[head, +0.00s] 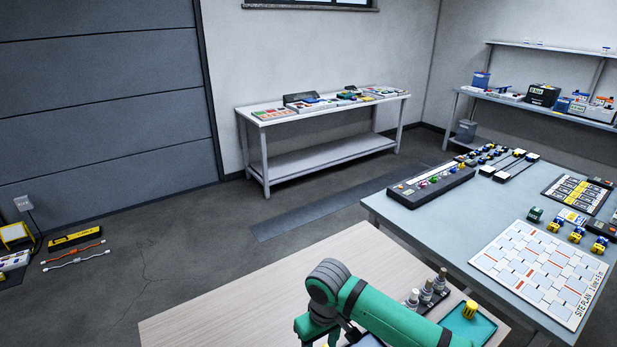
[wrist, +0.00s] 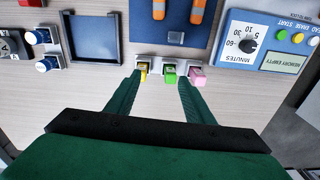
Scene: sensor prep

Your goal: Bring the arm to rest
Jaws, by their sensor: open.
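My gripper (wrist: 160,78) shows in the wrist view with its two green fingers apart. Nothing is clearly held between them. A yellow-topped piece (wrist: 144,68), a green piece (wrist: 169,74) and a pink piece (wrist: 197,76) stand in a row just past the fingertips. I cannot tell whether the fingers touch any of them. In the head view my green arm (head: 390,315) is bent low over the wooden table (head: 220,310); its gripper end is hidden there.
In the wrist view, a dial timer box (wrist: 262,42) is at right, a blue mat (wrist: 205,50) with orange-marked items at the centre and a dark tray (wrist: 94,58) at left. In the head view, a grey-blue table (head: 420,232) stands at right; open floor (head: 190,230) lies left.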

